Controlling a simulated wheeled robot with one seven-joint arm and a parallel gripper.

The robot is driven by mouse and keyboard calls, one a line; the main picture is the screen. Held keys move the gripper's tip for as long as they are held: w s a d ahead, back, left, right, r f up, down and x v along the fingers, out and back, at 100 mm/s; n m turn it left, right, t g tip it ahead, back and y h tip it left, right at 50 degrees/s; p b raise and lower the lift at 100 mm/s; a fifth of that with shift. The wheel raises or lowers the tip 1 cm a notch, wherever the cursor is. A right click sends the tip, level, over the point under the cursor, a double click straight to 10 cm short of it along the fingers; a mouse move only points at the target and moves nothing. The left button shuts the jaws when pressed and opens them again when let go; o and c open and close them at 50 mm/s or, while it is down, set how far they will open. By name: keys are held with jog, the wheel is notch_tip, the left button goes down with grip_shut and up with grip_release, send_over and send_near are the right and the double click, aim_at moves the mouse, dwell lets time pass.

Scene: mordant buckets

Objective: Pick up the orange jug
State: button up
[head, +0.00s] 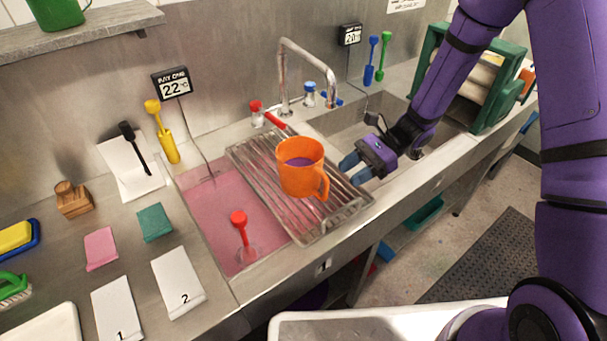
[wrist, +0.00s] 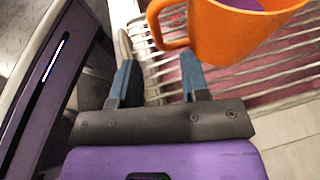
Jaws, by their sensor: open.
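The orange jug (head: 298,168) stands upright on a metal draining rack (head: 262,158) laid over the sink, with its handle toward the right front. It holds something purple. My gripper (head: 354,172) is just right of the jug, with its blue fingers apart and pointing toward it. In the wrist view the jug (wrist: 225,30) is at the top right, and its handle lies just beyond and between the open fingertips of my gripper (wrist: 156,65). Nothing is between the fingers at their bases. Whether a fingertip touches the handle, I cannot tell.
A pink-filled basin (head: 215,215) with a red-topped tool (head: 239,218) lies under the rack's left side. The tap (head: 285,75) stands behind the jug. A red-handled item (head: 274,121) lies at the rack's back edge. A green frame (head: 500,90) stands at the right.

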aim_at(326, 196)
jog(key=shift+s+x, duration=0.2)
jog(key=shift+x, duration=3.7)
jog(key=shift+d, duration=0.1)
jog(key=shift+c, duration=0.2)
grip_shut()
